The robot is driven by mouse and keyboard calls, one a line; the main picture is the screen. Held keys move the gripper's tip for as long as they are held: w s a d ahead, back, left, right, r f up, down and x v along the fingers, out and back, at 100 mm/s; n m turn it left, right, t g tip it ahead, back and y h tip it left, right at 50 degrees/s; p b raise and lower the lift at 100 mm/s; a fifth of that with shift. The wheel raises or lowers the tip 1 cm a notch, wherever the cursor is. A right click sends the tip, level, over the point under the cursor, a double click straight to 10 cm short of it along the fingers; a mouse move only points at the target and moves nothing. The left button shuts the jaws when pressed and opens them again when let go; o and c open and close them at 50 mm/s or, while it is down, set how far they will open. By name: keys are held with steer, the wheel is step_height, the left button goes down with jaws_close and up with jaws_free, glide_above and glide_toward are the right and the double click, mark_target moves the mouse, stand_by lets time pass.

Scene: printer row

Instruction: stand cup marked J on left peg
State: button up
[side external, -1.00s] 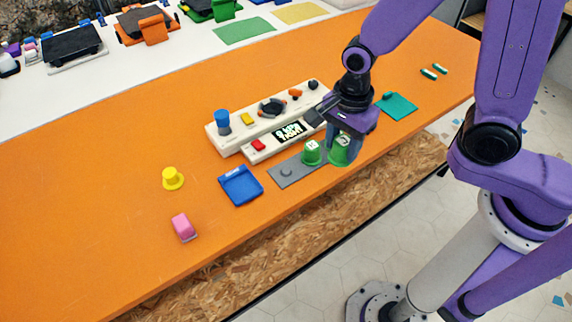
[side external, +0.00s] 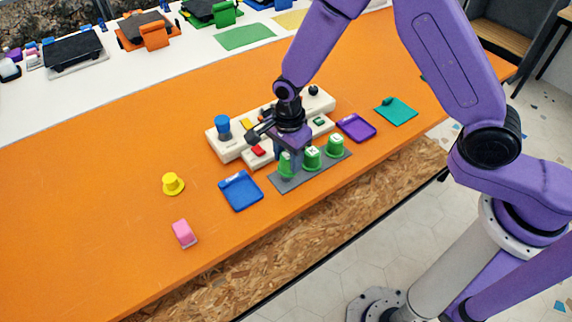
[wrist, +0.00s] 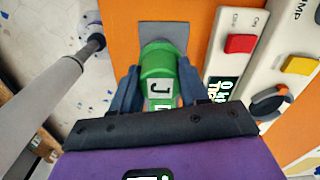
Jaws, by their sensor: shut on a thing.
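The green cup marked J (wrist: 158,62) is between the fingers of my gripper (wrist: 157,90) in the wrist view, its white letter label facing the camera. In the side view my gripper (side external: 287,155) is shut on this green cup (side external: 286,166) at the left end of the grey peg plate (side external: 283,185). The cup covers the left peg; I cannot tell whether it rests fully on it. Two more green cups stand on the plate, one in the middle (side external: 312,160) and one at the right (side external: 336,148).
The cream button panel (side external: 226,146) stands right behind the plate. A blue tray (side external: 240,190) lies to the left, a purple tray (side external: 356,128) and a teal pad (side external: 397,111) to the right. A yellow hat-shaped piece (side external: 172,184) and a pink block (side external: 184,233) are farther left.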

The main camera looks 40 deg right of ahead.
mark_target(286, 166)
steer(key=shift+w+f, duration=0.15)
steer(key=shift+f, duration=0.15)
steer(key=shift+w+a+f, duration=0.1)
steer(key=shift+f, duration=1.5)
steer(key=shift+f, duration=0.1)
steer(key=o, duration=1)
steer(key=shift+o, duration=0.2)
step_height(286, 166, up, 12)
steer(key=shift+f, duration=0.1)
steer(key=shift+r, duration=0.25)
